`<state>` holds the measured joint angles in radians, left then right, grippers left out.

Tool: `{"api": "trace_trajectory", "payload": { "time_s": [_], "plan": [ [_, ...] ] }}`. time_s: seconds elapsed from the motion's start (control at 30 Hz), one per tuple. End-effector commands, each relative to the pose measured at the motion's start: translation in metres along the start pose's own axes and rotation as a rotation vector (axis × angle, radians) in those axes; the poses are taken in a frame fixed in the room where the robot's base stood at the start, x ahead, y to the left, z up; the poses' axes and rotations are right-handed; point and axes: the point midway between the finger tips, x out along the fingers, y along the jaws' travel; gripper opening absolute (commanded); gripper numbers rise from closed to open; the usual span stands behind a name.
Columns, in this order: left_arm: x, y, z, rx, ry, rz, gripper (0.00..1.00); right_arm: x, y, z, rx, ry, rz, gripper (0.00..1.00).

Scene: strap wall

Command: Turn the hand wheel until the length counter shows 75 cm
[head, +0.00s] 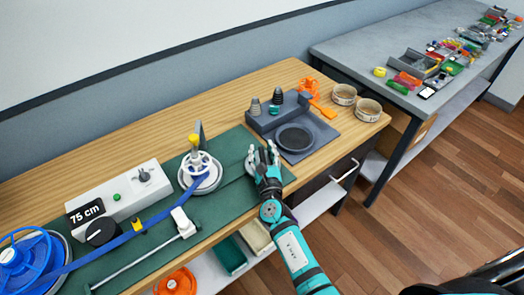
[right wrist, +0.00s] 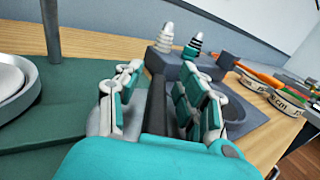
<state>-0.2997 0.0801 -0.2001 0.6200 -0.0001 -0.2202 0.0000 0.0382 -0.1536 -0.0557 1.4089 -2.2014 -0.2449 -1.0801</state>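The hand wheel (head: 198,163) is white with a yellow knob (head: 194,140) and stands on a round white base on the green mat (head: 233,150). The counter display (head: 85,211) reads 75 cm, on a white box (head: 124,192) with a green button. A blue strap (head: 118,239) runs from the blue reel (head: 28,260) to the wheel. My right gripper (head: 262,156) is to the right of the wheel, apart from it, over the mat's right end. My left gripper is not in view.
Right of the mat stands a grey fixture (head: 325,131) with a round dark plate (head: 295,138) and cone-shaped pieces. Two strap rolls (head: 368,110) and orange parts (head: 312,88) lie beyond it. A white slider on a rod (head: 147,262) lies in front of the strap.

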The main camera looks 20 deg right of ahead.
Motion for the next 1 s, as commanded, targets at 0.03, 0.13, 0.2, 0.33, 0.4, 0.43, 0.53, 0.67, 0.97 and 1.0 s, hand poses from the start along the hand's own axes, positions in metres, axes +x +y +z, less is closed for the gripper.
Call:
{"api": "trace_trajectory", "payload": {
  "time_s": [0.03, 0.13, 0.2, 0.33, 0.4, 0.43, 0.53, 0.67, 0.97, 1.0],
  "plan": [
    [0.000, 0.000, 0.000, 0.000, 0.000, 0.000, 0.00, 0.000, 0.000, 0.000, 0.000, 0.001, 0.001, 0.38],
    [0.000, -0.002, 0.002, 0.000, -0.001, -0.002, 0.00, -0.001, 0.000, -0.001, 0.000, 0.001, 0.001, 0.38],
    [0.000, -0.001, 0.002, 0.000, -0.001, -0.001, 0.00, -0.005, 0.000, -0.002, 0.000, 0.003, 0.001, 0.38],
    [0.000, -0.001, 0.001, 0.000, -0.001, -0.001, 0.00, -0.020, 0.000, -0.002, 0.001, 0.004, 0.001, 0.38],
    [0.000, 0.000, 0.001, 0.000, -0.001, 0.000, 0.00, -0.032, 0.000, -0.002, 0.001, 0.004, 0.000, 0.38],
    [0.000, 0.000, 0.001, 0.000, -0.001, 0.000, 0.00, -0.038, 0.000, -0.002, 0.000, 0.004, 0.001, 0.38],
    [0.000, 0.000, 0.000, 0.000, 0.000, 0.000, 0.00, -0.058, 0.000, -0.002, 0.000, 0.003, 0.001, 0.38],
    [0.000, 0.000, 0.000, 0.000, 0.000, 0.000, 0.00, -0.083, -0.001, -0.002, -0.001, 0.003, 0.000, 0.38],
    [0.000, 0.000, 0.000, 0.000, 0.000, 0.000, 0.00, -0.117, 0.000, -0.001, 0.000, 0.001, 0.001, 0.38],
    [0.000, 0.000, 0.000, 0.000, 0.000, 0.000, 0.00, -0.118, 0.000, 0.000, 0.000, 0.000, 0.000, 0.38]
  ]
}}
